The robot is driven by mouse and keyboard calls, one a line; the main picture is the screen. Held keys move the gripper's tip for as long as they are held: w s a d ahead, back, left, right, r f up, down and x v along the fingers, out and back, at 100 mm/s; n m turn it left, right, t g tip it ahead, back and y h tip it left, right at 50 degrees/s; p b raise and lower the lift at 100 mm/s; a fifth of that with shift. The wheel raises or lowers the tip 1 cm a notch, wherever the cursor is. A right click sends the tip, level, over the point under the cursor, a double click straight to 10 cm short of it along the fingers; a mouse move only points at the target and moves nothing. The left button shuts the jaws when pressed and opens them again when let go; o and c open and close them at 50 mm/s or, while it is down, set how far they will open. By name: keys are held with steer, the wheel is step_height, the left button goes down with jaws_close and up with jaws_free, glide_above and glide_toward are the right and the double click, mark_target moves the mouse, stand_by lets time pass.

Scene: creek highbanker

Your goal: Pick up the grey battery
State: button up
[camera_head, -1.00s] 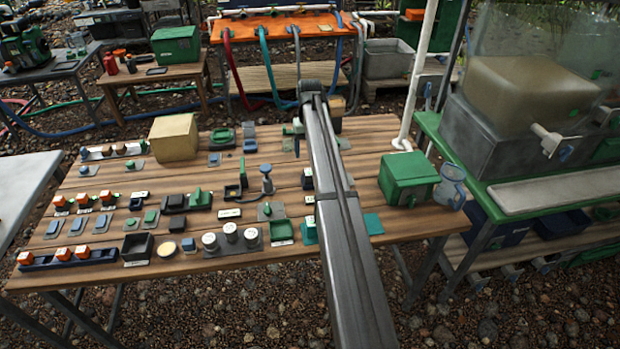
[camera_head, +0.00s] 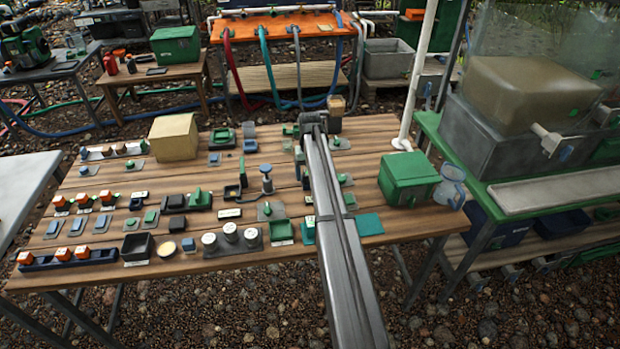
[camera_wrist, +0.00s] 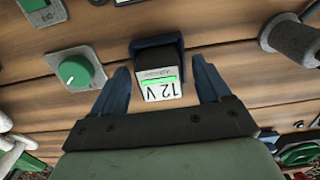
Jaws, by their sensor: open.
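The battery (camera_wrist: 162,88) shows in the wrist view as a dark block with a pale "12 V" label and a green stripe. It sits in a dark blue surround on the wooden table. My gripper (camera_wrist: 161,68) is open, with one dark blue finger to the left of the battery and one to the right. Gaps show on both sides, and I see no contact. In the head view my gripper (camera_head: 302,132) is low over the back right of the table, mostly hidden by my arm. I cannot make out the battery there.
A green knob on a grey plate (camera_wrist: 76,72) lies left of the battery, and a grey cylinder (camera_wrist: 295,40) stands to the right. In the head view a tan block (camera_head: 336,104) is just behind my gripper. A green box (camera_head: 405,178) stands on the table's right.

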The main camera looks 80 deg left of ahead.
steer(key=c, duration=1.2)
steer(key=shift+r, duration=0.1)
step_height(320, 180, up, 10)
steer(key=shift+f, duration=0.1)
stand_by(0.4)
steer(key=w+d+m, duration=0.1)
steer(key=w+d, duration=0.5)
steer(key=w, duration=0.6)
steer(key=w+d+f+n, duration=0.1)
steer(key=w+d, duration=0.2)
steer(key=d, duration=1.2)
steer(key=shift+d, duration=0.4)
